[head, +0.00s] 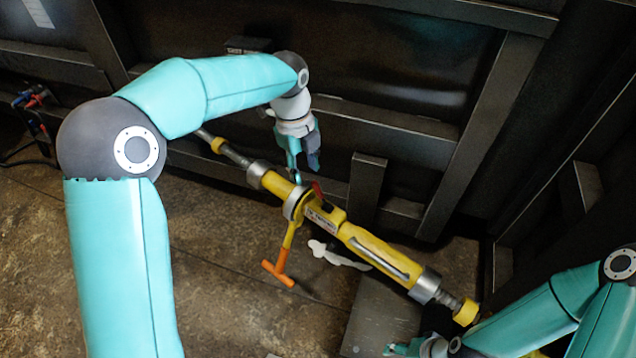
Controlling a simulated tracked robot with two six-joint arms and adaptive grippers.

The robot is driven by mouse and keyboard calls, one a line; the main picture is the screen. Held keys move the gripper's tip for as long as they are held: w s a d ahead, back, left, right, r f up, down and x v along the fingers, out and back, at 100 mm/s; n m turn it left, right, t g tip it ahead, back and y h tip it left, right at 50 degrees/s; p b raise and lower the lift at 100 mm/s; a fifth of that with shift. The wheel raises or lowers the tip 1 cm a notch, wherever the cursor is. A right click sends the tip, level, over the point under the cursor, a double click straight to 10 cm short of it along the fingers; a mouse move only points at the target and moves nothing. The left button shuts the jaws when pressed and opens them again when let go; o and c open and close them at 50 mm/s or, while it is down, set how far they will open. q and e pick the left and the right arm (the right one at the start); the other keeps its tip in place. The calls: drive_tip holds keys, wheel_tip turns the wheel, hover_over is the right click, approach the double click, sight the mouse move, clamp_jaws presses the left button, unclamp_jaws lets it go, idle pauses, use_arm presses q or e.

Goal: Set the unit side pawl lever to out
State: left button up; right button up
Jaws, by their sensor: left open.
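A yellow ratchet unit (340,222) with grey metal collars lies diagonally in front of the dark compactor wall. A handle with an orange T-grip (279,272) hangs from its middle collar toward the lower left. A small red part (318,191) sits beside that collar and looks like the side pawl lever; its setting cannot be made out. My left gripper (303,168) is open and empty, pointing down just above the unit near the middle collar; I cannot tell whether it touches. My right gripper (410,348) is partly cut off at the bottom edge, with its jaws unclear.
The dark ribbed wall (400,70) stands close behind the unit. A short metal post (367,187) rises behind it. A white scrap (338,256) and a grey plate (382,318) lie on the brown floor. Red and blue fittings (32,98) are at far left.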

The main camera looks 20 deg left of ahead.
use_arm(q)
wheel_tip(320, 180, up, 6)
drive_tip(key=m+t, duration=0.1)
hover_over(317, 185)
drive_tip(key=s+a, duration=0.1)
drive_tip(key=s, duration=0.1)
drive_tip(key=f, duration=0.5)
drive_tip(key=w+f+b, duration=0.1)
drive_tip(key=f, duration=0.4)
drive_tip(key=w+d+f+b, duration=0.1)
drive_tip(key=f, duration=0.5)
drive_tip(key=shift+f, duration=0.1)
clamp_jaws()
